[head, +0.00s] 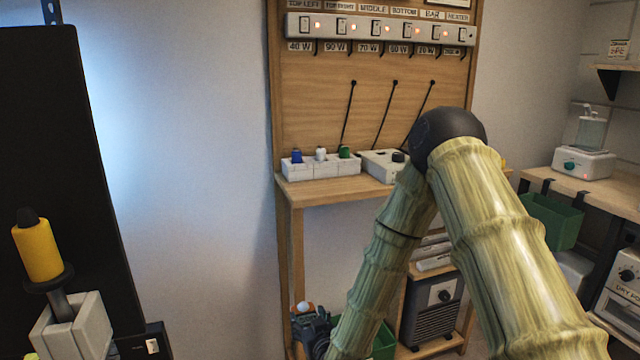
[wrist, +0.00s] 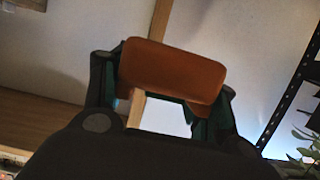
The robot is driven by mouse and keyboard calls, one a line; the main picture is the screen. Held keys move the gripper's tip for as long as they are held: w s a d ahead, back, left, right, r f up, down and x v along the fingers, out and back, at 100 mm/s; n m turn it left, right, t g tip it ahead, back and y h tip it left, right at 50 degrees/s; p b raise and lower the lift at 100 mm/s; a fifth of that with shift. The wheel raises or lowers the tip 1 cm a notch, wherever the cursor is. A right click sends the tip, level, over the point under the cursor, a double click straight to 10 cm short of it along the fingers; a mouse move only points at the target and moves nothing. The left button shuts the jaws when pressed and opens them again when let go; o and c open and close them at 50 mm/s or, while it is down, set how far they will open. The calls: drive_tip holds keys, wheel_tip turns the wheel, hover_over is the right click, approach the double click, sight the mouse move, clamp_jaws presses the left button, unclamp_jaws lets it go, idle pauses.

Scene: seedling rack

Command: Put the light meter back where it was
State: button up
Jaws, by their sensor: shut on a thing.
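My gripper (head: 308,325) is low at the bottom middle of the head view, left of the wooden stand's lower part and partly behind my arm. It is shut on the light meter, whose small pale dome (head: 304,307) shows at its top. In the wrist view my gripper (wrist: 165,88) has one finger on each side of the light meter's orange-brown body (wrist: 172,70). The rest of the meter is hidden. I cannot tell from these frames where it stood before.
The wooden stand (head: 340,190) has a shelf with a white block of coloured knobs (head: 320,167) and a grey box (head: 380,164). A green bin (head: 383,340) and a dark heater (head: 432,308) are below. A yellow-handled lever (head: 38,250) stands at left. The right bench holds a white device (head: 584,164).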

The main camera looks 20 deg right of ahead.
drive_tip(key=w+d+r+p, duration=0.1)
drive_tip(key=w+r+p, duration=0.1)
drive_tip(key=r+p, duration=1.4)
drive_tip(key=w+d+r+p, duration=0.1)
drive_tip(key=r+p, duration=1)
drive_tip(key=r, duration=1.1)
drive_tip(key=p, duration=0.5)
hover_over(321, 189)
drive_tip(key=shift+s+a+f, duration=0.2)
drive_tip(key=shift+s+f, duration=0.2)
drive_tip(key=shift+f, duration=0.2)
drive_tip(key=shift+w+d+f+p, duration=0.1)
drive_tip(key=shift+w+f+p, duration=0.05)
drive_tip(key=shift+f+p, duration=0.45)
drive_tip(key=shift+w+d+f+p, duration=0.15)
drive_tip(key=shift+f+p, duration=0.2)
drive_tip(key=shift+f, duration=0.35)
drive_tip(key=shift+a+f, duration=0.1)
drive_tip(key=shift+f, duration=0.4)
drive_tip(key=shift+f, duration=0.2)
drive_tip(key=o, duration=1.3)
